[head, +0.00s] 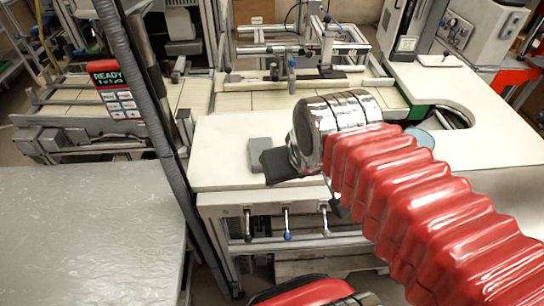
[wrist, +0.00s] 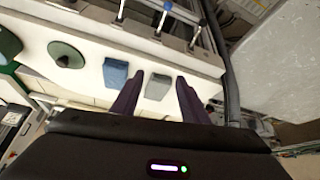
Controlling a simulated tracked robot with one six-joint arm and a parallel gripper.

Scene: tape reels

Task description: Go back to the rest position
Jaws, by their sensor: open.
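My gripper (head: 277,163) shows in the head view at the end of my red-sleeved arm, above the white worktop (head: 222,160). In the wrist view my gripper (wrist: 160,78) has two dark fingers spread apart. A grey block (wrist: 157,87) shows between the fingers in the picture, on the worktop beyond them. A grey block also shows beside the gripper in the head view (head: 262,149). I see nothing held. The arm hides part of the worktop in the head view.
In the wrist view a blue block (wrist: 115,74), a green disc (wrist: 66,55) and a teal piece (wrist: 8,42) lie in a row. A dark vertical post (head: 150,90) stands left of the worktop. A grey table (head: 90,230) fills the lower left. Levers (head: 286,222) project from the front edge.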

